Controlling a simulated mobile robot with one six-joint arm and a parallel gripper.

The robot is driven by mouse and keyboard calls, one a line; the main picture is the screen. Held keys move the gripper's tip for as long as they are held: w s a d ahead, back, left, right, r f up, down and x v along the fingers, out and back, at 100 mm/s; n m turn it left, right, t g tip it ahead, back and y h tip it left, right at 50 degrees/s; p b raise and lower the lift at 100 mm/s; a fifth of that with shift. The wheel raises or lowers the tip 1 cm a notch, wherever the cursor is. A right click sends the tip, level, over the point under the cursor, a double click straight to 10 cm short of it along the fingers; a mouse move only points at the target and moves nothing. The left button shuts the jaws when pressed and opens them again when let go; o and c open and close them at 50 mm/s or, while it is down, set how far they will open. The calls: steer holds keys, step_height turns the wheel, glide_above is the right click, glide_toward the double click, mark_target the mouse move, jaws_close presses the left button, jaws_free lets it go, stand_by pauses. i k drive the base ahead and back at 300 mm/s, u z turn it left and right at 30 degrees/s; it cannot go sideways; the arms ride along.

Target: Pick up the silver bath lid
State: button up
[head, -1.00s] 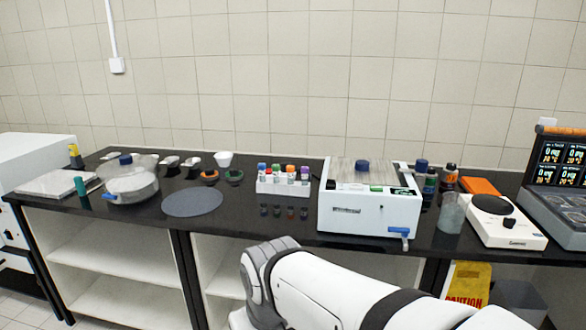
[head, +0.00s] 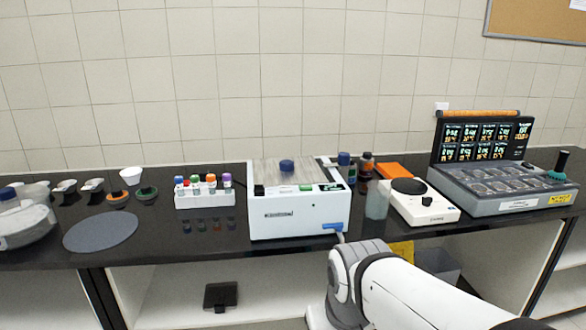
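The silver bath lid (head: 303,170) is a flat metallic cover with a dark blue knob (head: 287,165) on top. It lies on the white box-shaped bath (head: 290,217) in the middle of the black bench. A blue tap sticks out at the bath's lower right front. My arm comes in from the lower right, in front of the bench. My gripper is not in view, so its state and its place relative to the lid are hidden.
A rack of coloured-cap tubes (head: 205,199) stands left of the bath, with a grey round mat (head: 101,232) beyond. Bottles (head: 365,167), a clear beaker (head: 377,199), a white hotplate (head: 418,202) and a grey multi-well unit (head: 500,188) stand to the right.

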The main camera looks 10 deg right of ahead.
mark_target(276, 171)
steer(key=i, duration=1)
steer(key=z, duration=0.05)
